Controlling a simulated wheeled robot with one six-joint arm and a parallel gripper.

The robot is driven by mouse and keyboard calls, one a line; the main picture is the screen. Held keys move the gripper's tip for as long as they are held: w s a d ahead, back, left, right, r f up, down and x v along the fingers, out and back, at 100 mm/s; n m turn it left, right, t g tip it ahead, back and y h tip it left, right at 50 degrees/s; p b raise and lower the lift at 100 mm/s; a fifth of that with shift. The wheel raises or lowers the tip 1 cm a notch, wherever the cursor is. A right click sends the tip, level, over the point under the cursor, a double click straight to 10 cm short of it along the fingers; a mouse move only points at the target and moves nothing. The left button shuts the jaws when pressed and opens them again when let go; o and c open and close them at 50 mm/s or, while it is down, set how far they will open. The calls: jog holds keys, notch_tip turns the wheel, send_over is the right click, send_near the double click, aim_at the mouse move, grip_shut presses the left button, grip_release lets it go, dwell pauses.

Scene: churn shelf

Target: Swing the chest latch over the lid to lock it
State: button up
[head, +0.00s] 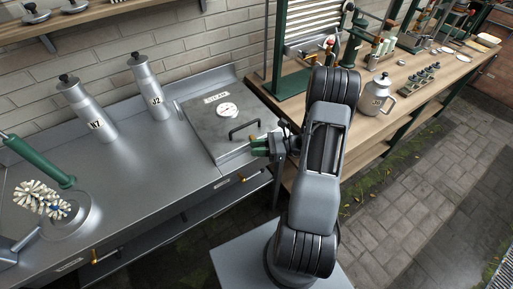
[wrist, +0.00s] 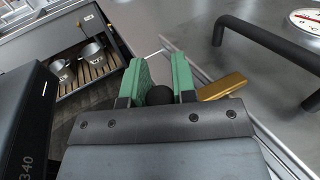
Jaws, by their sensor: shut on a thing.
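The chest (head: 207,131) is a grey metal box set in the steel counter, with its flat lid down. A black bar handle (head: 244,130) and a round dial (head: 228,110) are on the lid; the handle (wrist: 270,45) and dial (wrist: 306,19) also show in the wrist view. My gripper (head: 262,146) is at the chest's right front edge. In the wrist view its green fingers (wrist: 160,80) are shut on a black knob (wrist: 159,95), seemingly the latch's. A brass piece (wrist: 222,87), apparently part of the latch, lies just right of the fingers. The latch's pivot is hidden.
Two labelled metal canisters (head: 92,115) (head: 150,92) stand left of the chest. A brush with a green handle (head: 42,163) is at far left. A wooden bench (head: 418,90) with a kettle (head: 378,97) is on the right. The counter's middle is clear.

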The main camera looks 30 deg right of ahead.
jog(key=shift+s+d+n+g+y, duration=0.15)
jog(key=shift+n+g+y, duration=0.25)
jog(key=shift+n+g, duration=0.5)
jog(key=o, duration=0.9)
jog(key=shift+d, duration=0.1)
jog(key=b+v, duration=0.3)
jog(key=v, duration=1)
jog(key=shift+d, duration=0.4)
